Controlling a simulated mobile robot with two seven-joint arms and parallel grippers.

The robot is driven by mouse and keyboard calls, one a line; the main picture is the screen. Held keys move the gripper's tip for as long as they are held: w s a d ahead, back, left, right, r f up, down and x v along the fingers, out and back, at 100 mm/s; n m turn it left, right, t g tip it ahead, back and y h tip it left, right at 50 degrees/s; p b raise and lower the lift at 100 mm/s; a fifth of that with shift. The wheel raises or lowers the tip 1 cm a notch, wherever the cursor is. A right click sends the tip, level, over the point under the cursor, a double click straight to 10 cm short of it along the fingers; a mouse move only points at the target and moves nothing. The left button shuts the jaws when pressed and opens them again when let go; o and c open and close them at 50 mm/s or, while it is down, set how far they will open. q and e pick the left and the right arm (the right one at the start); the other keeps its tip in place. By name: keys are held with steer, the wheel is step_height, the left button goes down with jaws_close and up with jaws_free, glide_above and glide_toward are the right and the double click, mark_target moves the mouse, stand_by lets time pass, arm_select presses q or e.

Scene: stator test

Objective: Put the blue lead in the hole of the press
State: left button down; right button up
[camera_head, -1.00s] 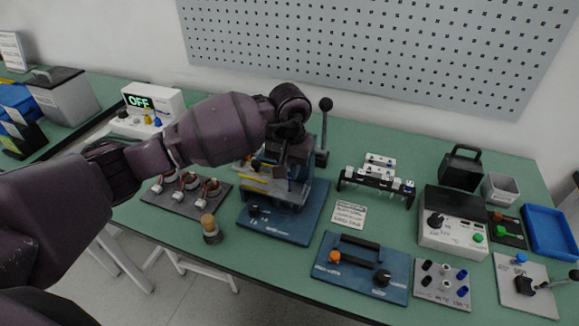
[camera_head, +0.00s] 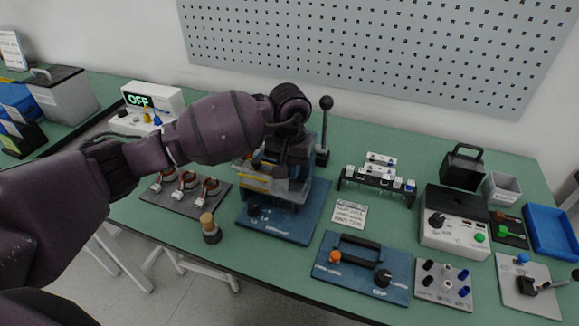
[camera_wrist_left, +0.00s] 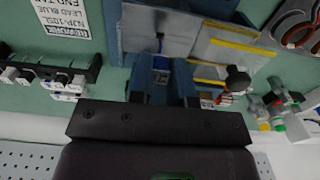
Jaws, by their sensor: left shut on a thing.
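The press (camera_head: 312,215) has a blue base plate, yellow-edged grey plates and a lever (camera_head: 326,103) with a black ball knob. My left gripper (camera_head: 284,168) is over the press and hides much of its middle. In the left wrist view, the gripper (camera_wrist_left: 163,75) points at the press's grey plates (camera_wrist_left: 225,50). It is shut on a small blue piece (camera_wrist_left: 161,63), which looks like the blue lead, though little of it shows. The hole of the press is hidden in the head view, and I cannot make it out in the wrist view. My right gripper is not in view.
A black rack (camera_head: 376,186) with white blocks stands right of the press, near a printed card (camera_head: 349,213). A plate with several copper coils (camera_head: 187,190) lies left. A wooden-topped tool (camera_head: 210,229) stands in front. A blue fixture (camera_head: 361,270) lies front right.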

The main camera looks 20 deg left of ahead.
arm_select(q)
steer(key=shift+f, duration=0.15)
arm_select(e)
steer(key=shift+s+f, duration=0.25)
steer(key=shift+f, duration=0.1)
arm_select(q)
steer(key=shift+f, duration=0.1)
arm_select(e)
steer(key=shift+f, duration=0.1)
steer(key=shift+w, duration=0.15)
arm_select(q)
steer(key=shift+f+b, duration=0.1)
steer(key=shift+b, duration=0.2)
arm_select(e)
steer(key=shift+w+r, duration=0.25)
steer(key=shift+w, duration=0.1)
arm_select(q)
steer(key=shift+f+b, duration=0.65)
steer(key=shift+f, duration=0.35)
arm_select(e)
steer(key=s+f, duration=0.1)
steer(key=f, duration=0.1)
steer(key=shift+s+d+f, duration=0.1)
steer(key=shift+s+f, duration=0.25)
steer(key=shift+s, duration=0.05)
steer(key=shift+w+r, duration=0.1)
